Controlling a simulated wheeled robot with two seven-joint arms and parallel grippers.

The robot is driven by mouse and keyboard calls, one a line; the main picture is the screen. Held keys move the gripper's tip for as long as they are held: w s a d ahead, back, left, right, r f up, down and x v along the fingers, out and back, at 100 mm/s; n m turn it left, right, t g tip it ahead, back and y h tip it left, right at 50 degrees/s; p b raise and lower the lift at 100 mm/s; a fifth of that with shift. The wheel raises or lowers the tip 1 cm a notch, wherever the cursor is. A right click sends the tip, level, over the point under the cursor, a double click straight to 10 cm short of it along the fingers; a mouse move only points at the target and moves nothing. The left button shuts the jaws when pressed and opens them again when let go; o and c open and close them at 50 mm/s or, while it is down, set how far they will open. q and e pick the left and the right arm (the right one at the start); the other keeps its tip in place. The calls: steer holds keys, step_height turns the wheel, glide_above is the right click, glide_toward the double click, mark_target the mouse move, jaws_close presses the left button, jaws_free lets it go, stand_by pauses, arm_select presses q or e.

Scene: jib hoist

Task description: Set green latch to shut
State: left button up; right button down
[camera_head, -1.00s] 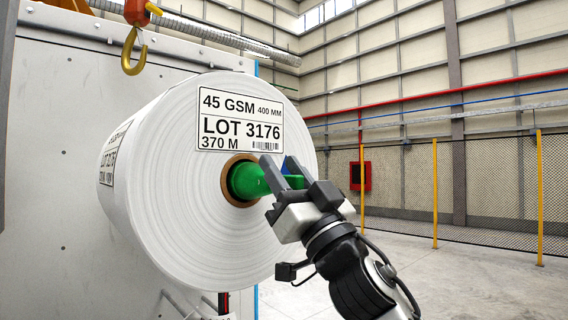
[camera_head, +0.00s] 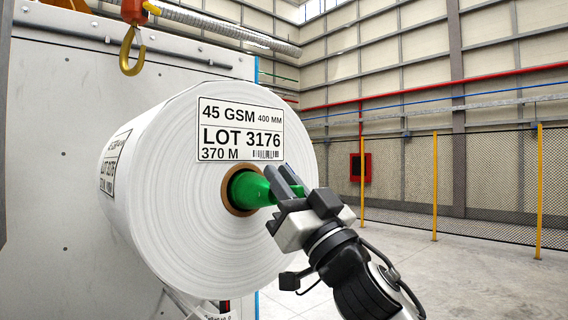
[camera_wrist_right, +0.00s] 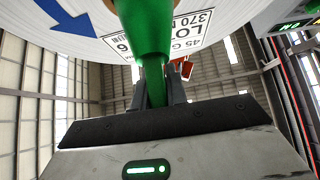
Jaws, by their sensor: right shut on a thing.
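The green latch (camera_head: 250,190) sticks out of the brown core of a large white roll, facing me. My right gripper (camera_head: 284,180) is shut on the outer end of the green latch, with its fingers across it. In the right wrist view, the green latch (camera_wrist_right: 147,32) runs down from the roll to between the fingers (camera_wrist_right: 158,92). The fingers hide part of the latch's outer end in the head view. My left gripper is not in view.
The white roll (camera_head: 225,245) carries a lot label (camera_head: 240,130) just above the core. A yellow hook (camera_head: 131,52) hangs at upper left before a grey panel (camera_head: 50,130). Yellow posts (camera_head: 435,190) and mesh fencing stand farther back at right. The floor there is clear.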

steer(key=r+g+p, duration=0.1)
steer(key=p, duration=0.2)
steer(key=shift+w+r+h, duration=0.1)
steer(key=shift+r+h, duration=0.05)
steer(key=shift+h, duration=0.15)
steer(key=shift+w+a+g+h+p, duration=0.15)
steer(key=shift+g+h+p, duration=0.3)
steer(key=shift+p, duration=0.55)
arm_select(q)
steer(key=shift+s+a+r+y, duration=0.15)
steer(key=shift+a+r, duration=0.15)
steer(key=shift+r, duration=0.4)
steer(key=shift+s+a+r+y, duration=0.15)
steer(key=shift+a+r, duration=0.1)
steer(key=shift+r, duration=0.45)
arm_select(e)
steer(key=shift+w+a+r+g+h, duration=0.1)
steer(key=shift+w+a+g+h, duration=0.1)
steer(key=shift+g+h, duration=0.4)
steer(key=shift+w+a+g+h, duration=0.1)
steer(key=shift+w+g+h, duration=0.2)
steer(key=shift+g, duration=0.45)
steer(key=c, duration=1.4)
jaws_free()
steer(key=shift+s, duration=0.15)
